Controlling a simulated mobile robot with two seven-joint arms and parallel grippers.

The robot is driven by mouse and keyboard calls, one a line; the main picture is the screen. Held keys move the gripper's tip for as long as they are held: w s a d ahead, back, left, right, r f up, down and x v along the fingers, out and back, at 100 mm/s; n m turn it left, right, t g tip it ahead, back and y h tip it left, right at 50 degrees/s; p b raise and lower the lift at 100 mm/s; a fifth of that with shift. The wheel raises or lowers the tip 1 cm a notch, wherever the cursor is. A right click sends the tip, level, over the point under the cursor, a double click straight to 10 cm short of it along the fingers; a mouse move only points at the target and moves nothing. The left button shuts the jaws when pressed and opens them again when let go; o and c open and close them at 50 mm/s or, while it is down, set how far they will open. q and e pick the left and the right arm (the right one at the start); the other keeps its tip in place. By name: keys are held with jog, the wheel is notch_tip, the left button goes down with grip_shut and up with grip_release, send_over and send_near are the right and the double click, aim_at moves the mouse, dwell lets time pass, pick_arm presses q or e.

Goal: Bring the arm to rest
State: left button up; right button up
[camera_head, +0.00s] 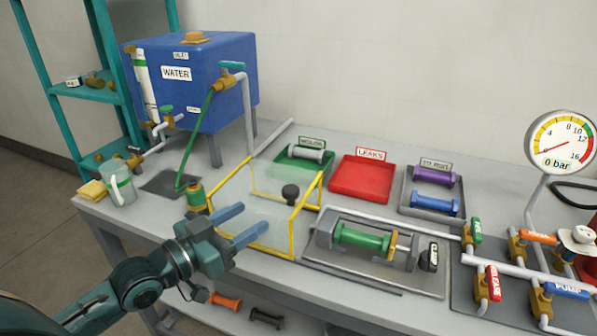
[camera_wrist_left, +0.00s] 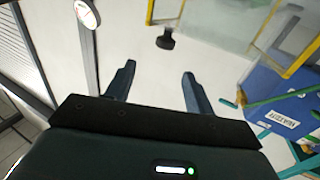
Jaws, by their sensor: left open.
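My left gripper (camera_head: 236,224) is open and empty, with its two blue fingers apart. Its arm reaches in from the lower left, and the fingers are over the bench's front edge, in front of the yellow-framed clear guard (camera_head: 262,246). In the left wrist view the two dark fingertips of my left gripper (camera_wrist_left: 158,80) are spread with nothing between them. A black knob (camera_head: 290,193) shows at the guard and also in the left wrist view (camera_wrist_left: 166,40). My right gripper is not in view.
A blue water tank (camera_head: 205,85) stands at the back left. A green spool (camera_head: 362,240) sits in a fixture near the front. Behind are a green tray (camera_head: 284,172), a red tray (camera_head: 362,180) and a grey tray (camera_head: 405,205). Pipes, valves and a gauge (camera_head: 561,142) occupy the right.

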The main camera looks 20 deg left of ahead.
pick_arm(q)
jog(key=shift+f, duration=0.1)
jog(key=s+d+f+g+y+p, duration=0.1)
jog(key=s+d+f+g, duration=0.1)
jog(key=s+d+f, duration=0.2)
jog(key=s+d+f+n+g+y+p, duration=0.1)
jog(key=s+f, duration=0.4)
jog(key=f, duration=0.6)
jog(key=s+d+f+g+y+p, duration=0.1)
jog(key=s+d+f+g+y, duration=0.1)
jog(key=s+d+f, duration=0.2)
notch_tip(320, 180, down, 3)
jog(key=d, duration=0.2)
jog(key=shift+s+d+f+n+g, duration=0.2)
jog(key=shift+s+d+n+g, duration=0.1)
jog(key=shift+n+g, duration=0.1)
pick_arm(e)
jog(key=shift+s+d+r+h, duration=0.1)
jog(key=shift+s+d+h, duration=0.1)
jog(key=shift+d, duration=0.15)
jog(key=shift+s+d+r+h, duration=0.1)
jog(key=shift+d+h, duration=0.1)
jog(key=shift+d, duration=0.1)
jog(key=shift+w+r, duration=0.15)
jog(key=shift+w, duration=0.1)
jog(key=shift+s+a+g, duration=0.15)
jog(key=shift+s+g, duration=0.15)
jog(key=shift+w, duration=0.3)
